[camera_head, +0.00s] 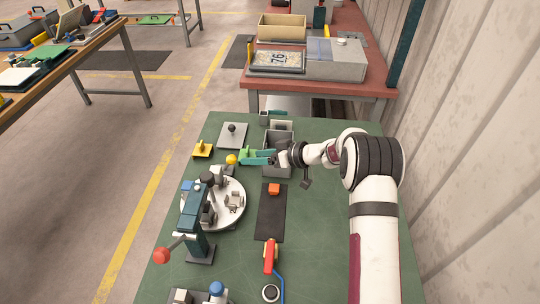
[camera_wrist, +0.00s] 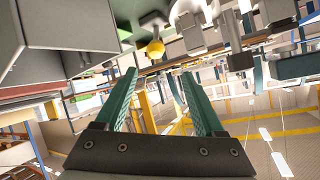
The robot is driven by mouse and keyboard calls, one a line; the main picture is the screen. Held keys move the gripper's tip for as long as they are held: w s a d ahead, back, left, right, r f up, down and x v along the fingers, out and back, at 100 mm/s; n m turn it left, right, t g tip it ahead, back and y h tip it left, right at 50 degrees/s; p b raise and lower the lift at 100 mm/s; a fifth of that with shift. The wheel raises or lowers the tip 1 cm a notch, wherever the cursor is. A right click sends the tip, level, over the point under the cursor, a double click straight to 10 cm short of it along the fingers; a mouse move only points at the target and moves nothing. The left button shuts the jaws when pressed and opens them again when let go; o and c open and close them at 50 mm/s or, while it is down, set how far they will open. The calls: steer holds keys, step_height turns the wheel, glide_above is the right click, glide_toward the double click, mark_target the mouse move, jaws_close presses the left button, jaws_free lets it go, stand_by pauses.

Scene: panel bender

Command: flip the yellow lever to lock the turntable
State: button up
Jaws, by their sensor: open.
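The round white turntable (camera_head: 232,217) lies left of the middle of the green bench, with several grey parts on it. A yellow ball knob (camera_head: 231,160), which looks like the end of the yellow lever, stands at its far edge by a small grey block. The knob also shows in the wrist view (camera_wrist: 155,49), beyond the fingertips and slightly above the gap. My gripper (camera_head: 243,157) has teal fingers pointing left, just right of the knob. In the wrist view my gripper (camera_wrist: 160,73) is open with nothing between its fingers. Contact with the knob cannot be told.
A teal press (camera_head: 197,225) with a red-knobbed handle stands at the turntable's near left. A yellow piece on a plate (camera_head: 202,149) and a grey plate with a black knob (camera_head: 233,135) lie beyond. A grey bin (camera_head: 270,171) sits beneath my wrist.

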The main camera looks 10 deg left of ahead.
steer(key=v, duration=0.5)
steer(key=shift+d+r, duration=0.15)
steer(key=shift+d, duration=0.05)
steer(key=s+d+r+m+g+h, duration=0.1)
steer(key=s+r+m, duration=0.1)
steer(key=s+r, duration=0.35)
steer(key=s+r+m+g+h, duration=0.2)
steer(key=s, duration=0.6)
steer(key=s+d+r+m+g+h, duration=0.1)
steer(key=s+r+m, duration=0.1)
steer(key=s+r, duration=0.35)
steer(key=s+d+f+m+h, duration=0.1)
steer(key=s+d+m+h, duration=0.2)
steer(key=s, duration=0.7)
steer(key=s+d+f+m+h, duration=0.2)
steer(key=s+d+m, duration=0.4)
steer(key=s, duration=0.4)
steer(key=shift+s+d+f+g+h, duration=0.3)
steer(key=shift+s+h, duration=0.1)
steer(key=shift+h, duration=0.1)
